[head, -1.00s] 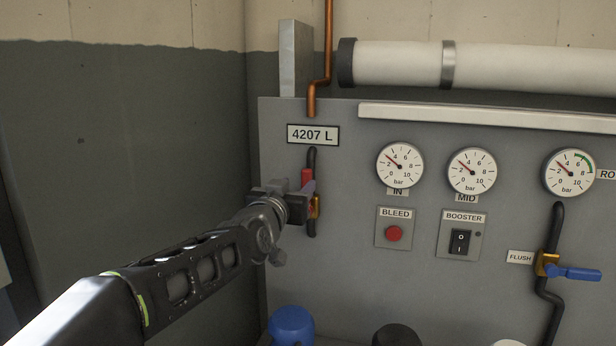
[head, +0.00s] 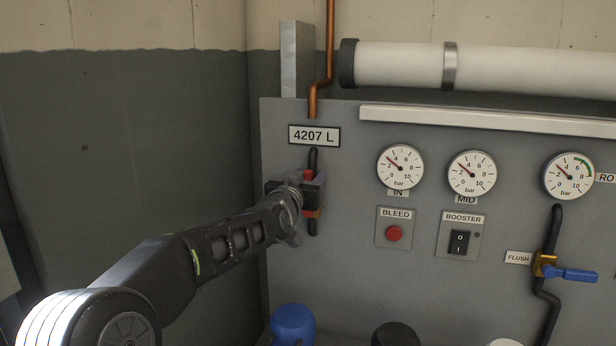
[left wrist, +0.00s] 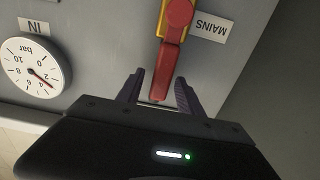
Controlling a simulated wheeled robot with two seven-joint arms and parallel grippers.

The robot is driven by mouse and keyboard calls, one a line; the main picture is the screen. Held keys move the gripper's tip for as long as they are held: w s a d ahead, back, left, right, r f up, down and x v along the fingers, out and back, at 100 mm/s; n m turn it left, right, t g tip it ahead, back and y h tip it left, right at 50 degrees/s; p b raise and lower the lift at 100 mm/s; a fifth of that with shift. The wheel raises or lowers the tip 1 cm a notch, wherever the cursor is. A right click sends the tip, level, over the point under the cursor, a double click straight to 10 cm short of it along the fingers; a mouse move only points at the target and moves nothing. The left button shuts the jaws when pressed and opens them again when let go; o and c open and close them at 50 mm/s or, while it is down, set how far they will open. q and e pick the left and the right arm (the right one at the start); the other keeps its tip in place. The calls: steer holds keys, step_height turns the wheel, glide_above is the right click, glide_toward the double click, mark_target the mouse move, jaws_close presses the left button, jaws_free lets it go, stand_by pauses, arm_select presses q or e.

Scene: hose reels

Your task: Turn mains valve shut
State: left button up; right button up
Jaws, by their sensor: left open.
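The mains valve has a red lever (left wrist: 168,62) on a yellow body (left wrist: 164,10), beside a MAINS label (left wrist: 208,27) in the left wrist view. In the head view the valve's body (head: 311,214) shows on the black pipe, under the 4207 L display, and most of the lever is hidden by my gripper. My left gripper (left wrist: 160,88) is open, its two dark fingers on either side of the lever's free end. It is at the valve in the head view (head: 312,188). I cannot tell whether a finger touches the lever. My right gripper is not in view.
To the right on the grey panel are gauges (head: 400,167), a red BLEED button (head: 393,233), a BOOSTER switch (head: 459,242) and a blue FLUSH lever (head: 577,274). A blue cap (head: 292,324) stands below. The dark wall is close on the left.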

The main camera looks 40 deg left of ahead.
arm_select(q)
jaws_close()
stand_by(0.3)
stand_by(1.1)
